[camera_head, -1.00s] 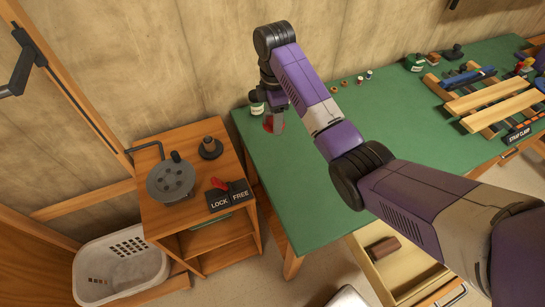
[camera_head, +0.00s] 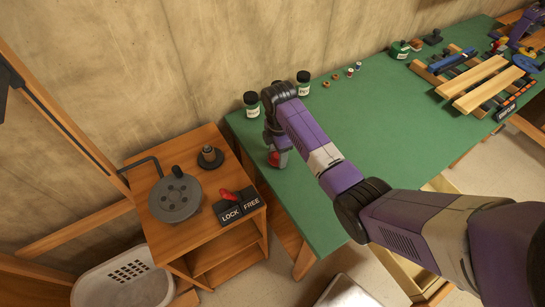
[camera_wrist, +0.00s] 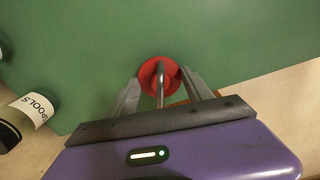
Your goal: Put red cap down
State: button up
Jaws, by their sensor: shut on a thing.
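The red cap (camera_wrist: 150,74) shows in the wrist view as a round red disc with a metal piece across its middle, between the fingers of my gripper (camera_wrist: 160,88). My gripper is shut on it. In the head view the red cap (camera_head: 274,159) is a small red patch at the tip of my gripper (camera_head: 277,150), over the near left part of the green tabletop (camera_head: 385,130). Whether the cap touches the tabletop I cannot tell.
Dark-lidded jars (camera_head: 252,105) stand at the table's back left. A wooden stand (camera_head: 190,235) with a grey disc (camera_head: 175,198) and a LOCK/FREE switch (camera_head: 238,206) is left of the table. Wooden bars (camera_head: 480,75) lie at the right. The table's middle is clear.

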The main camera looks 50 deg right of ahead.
jog(key=shift+f, duration=0.8)
jog(key=shift+f, duration=0.1)
jog(key=o, duration=1.3)
notch_tip(320, 180, up, 12)
jog(key=shift+r, duration=0.2)
